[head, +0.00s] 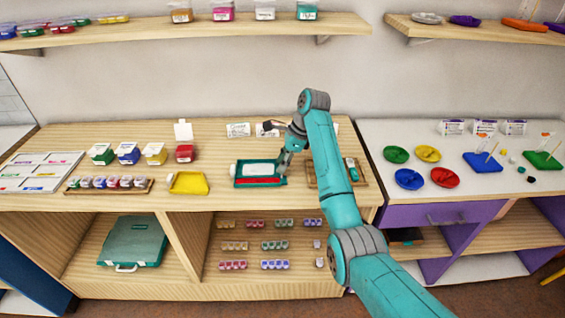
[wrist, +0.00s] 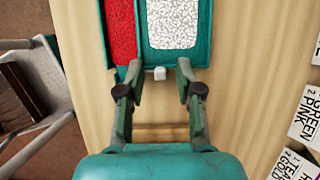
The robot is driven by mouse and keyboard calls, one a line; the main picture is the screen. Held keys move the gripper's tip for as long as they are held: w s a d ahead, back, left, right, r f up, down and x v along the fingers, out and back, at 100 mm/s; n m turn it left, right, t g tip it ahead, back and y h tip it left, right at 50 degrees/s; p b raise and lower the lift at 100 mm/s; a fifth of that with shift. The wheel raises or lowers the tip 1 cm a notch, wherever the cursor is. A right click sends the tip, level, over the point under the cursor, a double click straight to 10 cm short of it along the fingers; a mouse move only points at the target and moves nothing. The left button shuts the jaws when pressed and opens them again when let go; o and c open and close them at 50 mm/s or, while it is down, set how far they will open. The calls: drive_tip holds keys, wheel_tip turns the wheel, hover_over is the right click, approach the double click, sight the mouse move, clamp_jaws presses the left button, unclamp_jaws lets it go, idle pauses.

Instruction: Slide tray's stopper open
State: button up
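The teal tray (head: 236,177) lies on the wooden counter, with a white-filled part and a red strip. The wrist view shows the near end of the tray (wrist: 206,30), with the white grains (wrist: 174,22) and the red fill (wrist: 120,30). A small white knob (wrist: 159,73), seemingly the stopper's, sticks out at that end. My gripper (wrist: 157,65) is open, its fingertips on either side of the knob with gaps to both. In the head view my gripper (head: 286,158) is at the tray's right end; the knob cannot be made out there.
A yellow scoop-like tray (head: 188,183) lies to the left, and a wooden tray (head: 313,180) with teal items lies to the right, partly behind my arm. White label cards (head: 238,130) are behind. A grey chair-like thing (wrist: 35,85) shows beyond the counter edge.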

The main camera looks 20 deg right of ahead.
drive_tip(key=shift+d+r, duration=0.25)
drive_tip(key=shift+r, duration=0.3)
drive_tip(key=s+d, duration=0.1)
drive_tip(key=d, duration=0.2)
drive_tip(key=s+d, duration=0.1)
drive_tip(key=d, duration=0.3)
drive_tip(key=s+d, duration=0.1)
drive_tip(key=d, duration=0.3)
drive_tip(key=shift+s+d, duration=0.2)
drive_tip(key=shift+s, duration=0.2)
